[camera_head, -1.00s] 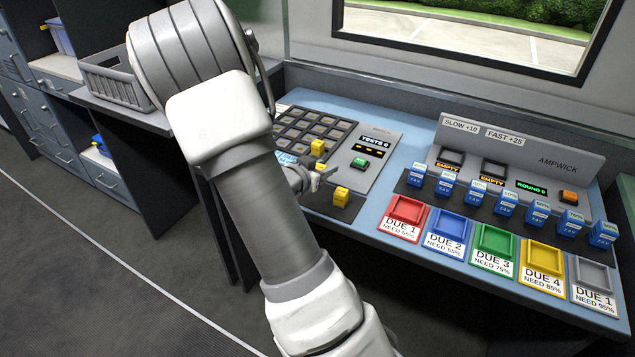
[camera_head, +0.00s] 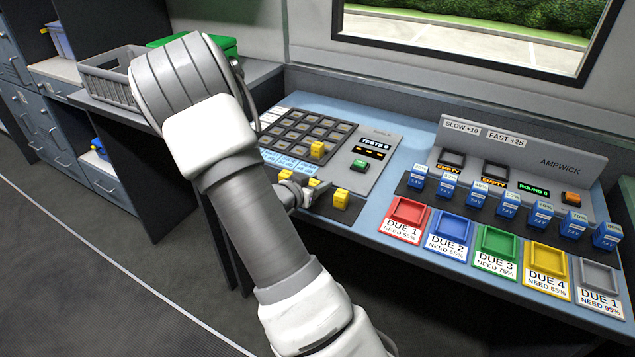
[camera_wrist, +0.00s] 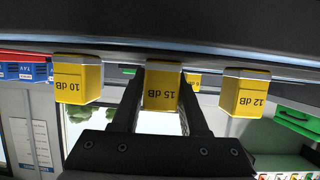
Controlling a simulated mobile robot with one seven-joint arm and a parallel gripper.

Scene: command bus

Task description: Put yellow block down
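The yellow block marked 15 dB (camera_wrist: 163,88) is between the two fingers of my gripper (camera_wrist: 163,80) in the wrist view. The fingertips lie close against its sides. In the head view this block (camera_head: 313,184) is in the front row on the console, at the dark strip, and my gripper (camera_head: 303,193) is at its near side, partly hidden by my arm. It looks level with its neighbours; contact with the surface is hard to see. Yellow blocks marked 10 dB (camera_wrist: 77,80) and 12 dB (camera_wrist: 243,93) stand on either side, apart from the fingers.
Another yellow block (camera_head: 317,150) sits in the dark grid (camera_head: 302,130) behind. A green button (camera_head: 359,165) is to the right. Several blue blocks (camera_head: 476,194) and coloured trays (camera_head: 406,212) fill the right of the console. A grey crate (camera_head: 108,78) is at left.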

